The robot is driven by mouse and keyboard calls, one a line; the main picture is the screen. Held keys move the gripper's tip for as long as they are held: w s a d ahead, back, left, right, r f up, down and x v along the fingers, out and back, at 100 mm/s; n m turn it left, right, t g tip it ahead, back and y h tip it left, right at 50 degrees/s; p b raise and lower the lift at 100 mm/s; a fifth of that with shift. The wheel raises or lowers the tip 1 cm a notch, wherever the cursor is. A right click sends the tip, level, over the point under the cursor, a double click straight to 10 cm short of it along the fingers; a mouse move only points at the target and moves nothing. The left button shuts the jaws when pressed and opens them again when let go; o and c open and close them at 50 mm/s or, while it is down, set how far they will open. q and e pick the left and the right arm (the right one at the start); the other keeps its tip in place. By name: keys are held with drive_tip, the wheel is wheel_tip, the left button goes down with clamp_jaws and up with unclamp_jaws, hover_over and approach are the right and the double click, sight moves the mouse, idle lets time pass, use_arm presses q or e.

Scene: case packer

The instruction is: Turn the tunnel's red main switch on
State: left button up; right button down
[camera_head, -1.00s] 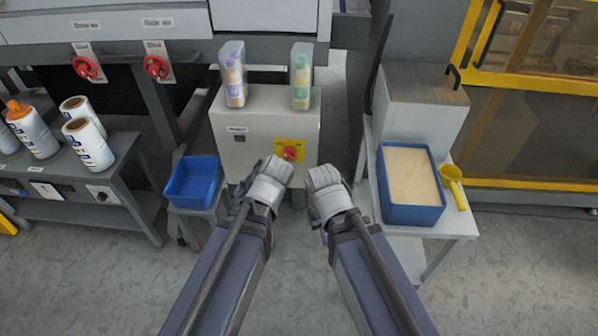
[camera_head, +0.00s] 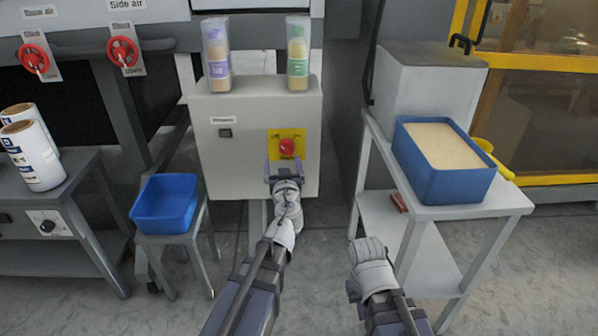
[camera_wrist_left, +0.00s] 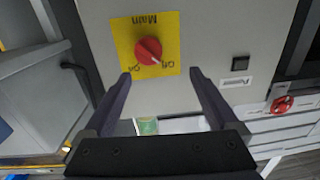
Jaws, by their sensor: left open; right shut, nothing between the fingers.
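The red main switch (camera_head: 287,147) is a round knob on a yellow plate on the front of a grey cabinet (camera_head: 230,165). In the left wrist view the knob (camera_wrist_left: 148,51) shows upside down, with a pale mark pointing to the lower right, towards a label that seems to read Off. My left gripper (camera_head: 285,165) is open, just below and in front of the switch. Its two fingers (camera_wrist_left: 160,75) stand apart on either side of the knob's line, not visibly touching it. My right gripper (camera_head: 368,250) is shut and empty, low beside the white table.
Two clear bottles (camera_head: 217,55) (camera_head: 298,52) stand on the cabinet. A blue bin (camera_head: 165,222) sits on a stool at left; a blue tray (camera_head: 440,187) stands on the white table (camera_head: 512,200). Two red air valves (camera_head: 123,52) (camera_head: 34,59) are at upper left.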

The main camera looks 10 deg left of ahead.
sight(287, 151)
use_arm(q)
drive_tip(key=shift+w+d+f+m+h+b, duration=0.3)
drive_tip(key=shift+w+d+f+h+b, duration=0.15)
drive_tip(key=shift+d+f, duration=0.2)
drive_tip(key=x, duration=0.7)
drive_tip(key=shift+w+a+r, duration=0.1)
drive_tip(key=shift+w+r, duration=0.05)
drive_tip(key=shift+w, duration=0.2)
drive_tip(key=c, duration=1.4)
